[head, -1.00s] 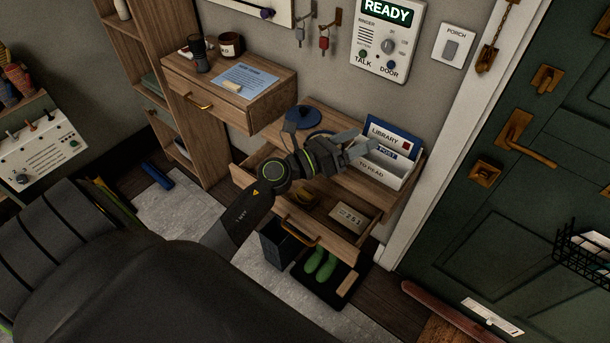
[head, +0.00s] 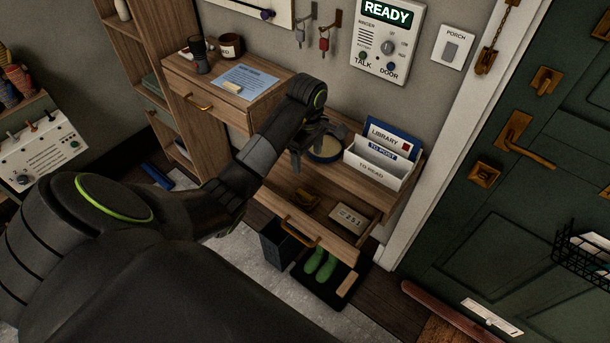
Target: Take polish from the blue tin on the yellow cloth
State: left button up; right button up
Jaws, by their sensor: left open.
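I see nothing between the fingers. A small yellow-brown item (head: 305,200) lies in the open drawer below; I cannot tell whether it is the yellow cloth. My right gripper is not in view.
The white letter rack (head: 379,165) stands close right of the tin. The open drawer (head: 326,237) juts out below and holds a numbered block (head: 349,216). A higher drawer unit (head: 252,101) is at left, with a mug (head: 230,44) and a blue sheet (head: 245,79).

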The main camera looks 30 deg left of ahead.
pick_arm(q)
jog(key=b, duration=1.2)
send_near(305, 194)
jog(key=f, duration=0.5)
jog(key=shift+w+d, duration=0.15)
jog(key=shift+d, duration=0.05)
jog(key=shift+a+f+b, duration=0.1)
jog(key=shift+f+b, duration=0.55)
jog(key=f+b, duration=0.1)
jog(key=f, duration=0.1)
jog(key=f+b, duration=0.1)
jog(key=b, duration=0.1)
jog(key=shift+s+a+f, duration=0.1)
jog(key=shift+s+f, duration=0.1)
jog(key=shift+f, duration=0.3)
jog(key=c, duration=0.7)
jog(key=shift+r, duration=0.2)
jog(key=shift+c, duration=0.2)
